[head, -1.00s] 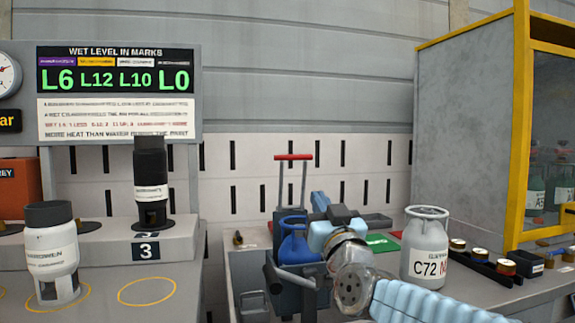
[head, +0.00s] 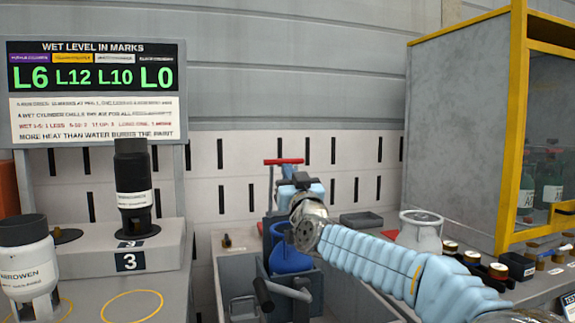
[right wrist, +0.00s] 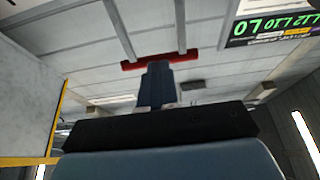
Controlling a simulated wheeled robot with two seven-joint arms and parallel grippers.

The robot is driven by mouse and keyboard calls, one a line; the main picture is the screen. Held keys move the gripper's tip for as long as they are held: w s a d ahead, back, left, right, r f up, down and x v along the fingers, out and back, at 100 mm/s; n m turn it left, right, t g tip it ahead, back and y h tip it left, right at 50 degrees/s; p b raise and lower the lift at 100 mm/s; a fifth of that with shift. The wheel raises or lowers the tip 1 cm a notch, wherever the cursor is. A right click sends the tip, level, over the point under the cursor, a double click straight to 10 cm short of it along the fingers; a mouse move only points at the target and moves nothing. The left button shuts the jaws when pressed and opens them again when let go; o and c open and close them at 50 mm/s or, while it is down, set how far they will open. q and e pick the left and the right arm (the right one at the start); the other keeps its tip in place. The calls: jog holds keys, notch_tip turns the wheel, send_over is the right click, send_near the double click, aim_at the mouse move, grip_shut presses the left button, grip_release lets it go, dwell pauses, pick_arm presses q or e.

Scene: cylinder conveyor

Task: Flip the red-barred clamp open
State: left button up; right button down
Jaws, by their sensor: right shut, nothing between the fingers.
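The clamp's red bar (head: 284,161) stands raised on two thin uprights above the grey trough, and its lower part is hidden behind my right gripper. The bar also shows in the right wrist view (right wrist: 193,55). A blue cylinder (head: 291,261) sits in the trough below the clamp. My right gripper (head: 301,180) is shut and empty, pointing away from me just below and right of the bar. In the right wrist view its dark blue fingers (right wrist: 157,72) overlap the bar's lower edge; I cannot tell whether they touch. My left gripper is not in view.
A pale cylinder (head: 420,234) stands right of the trough, partly behind my right arm. A yellow-framed cabinet (head: 508,120) stands at right. At left, a black cylinder (head: 133,187) stands on step 3 and a white one (head: 27,260) stands lower.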

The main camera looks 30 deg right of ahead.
aim_at(283, 160)
jog(key=shift+w+d+r, duration=0.15)
jog(key=shift+w+r, duration=0.1)
jog(key=shift+w, duration=0.35)
jog(key=p+x, duration=0.1)
jog(key=x, duration=0.3)
jog(key=shift+w+p, duration=0.2)
jog(key=shift+p, duration=0.1)
jog(key=shift+d+r, duration=0.15)
jog(key=shift+r, duration=0.1)
